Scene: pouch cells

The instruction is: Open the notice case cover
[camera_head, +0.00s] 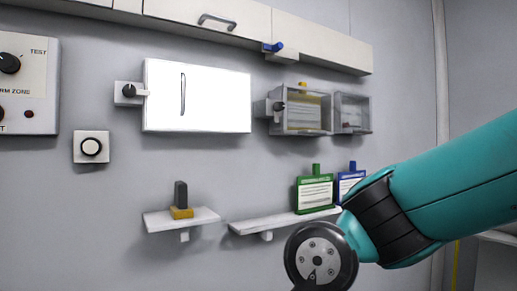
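No notice case is clearly labelled. A bright white wall panel (220,100) with a thin dark vertical handle hangs at the upper middle and looks closed. A dark knob (129,91) on a small plate sits at its left edge. Right of it are a see-through case (322,119), with papers or a label inside and a dark knob (279,106) at its left, and a smaller see-through case (354,122). Both look closed. I cannot tell which one is the notice case. My teal arm enters from the right, below the cases. My gripper is outside the picture.
A left shelf (160,221) holds a dark block on a yellow base. A longer shelf (262,226) holds a green holder (315,193); a blue holder (348,184) stands beside it, partly behind my arm. White cabinets (327,45) run above. A control box (43,52) is at left.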

